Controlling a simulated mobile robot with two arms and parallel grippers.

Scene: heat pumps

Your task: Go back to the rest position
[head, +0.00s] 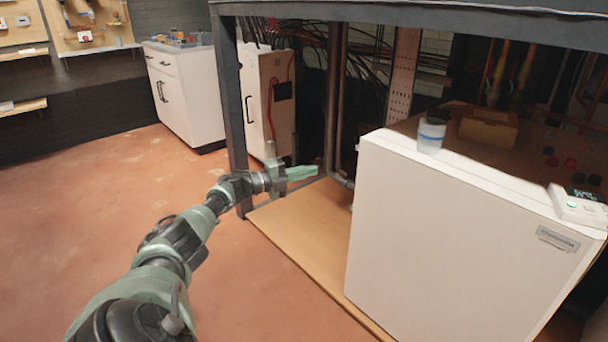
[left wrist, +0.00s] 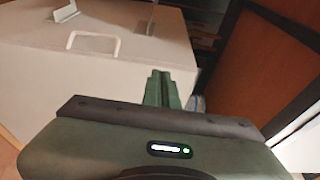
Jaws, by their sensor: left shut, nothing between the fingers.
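My left arm reaches in from the lower left of the head view. Its green left gripper (head: 302,173) is shut and empty, above the back part of the wooden base board (head: 310,245), left of the white heat pump unit (head: 450,240). The left wrist view shows the shut fingers (left wrist: 161,88) pointing away from the camera, with a pale box-like surface (left wrist: 110,75) beyond them to the left. My right gripper is not in view.
A dark metal frame (head: 229,100) stands behind the gripper. A cup (head: 431,135) and a small device with a green light (head: 577,206) sit on the white unit. A white cabinet (head: 187,95) stands at the back left. The reddish floor at left is clear.

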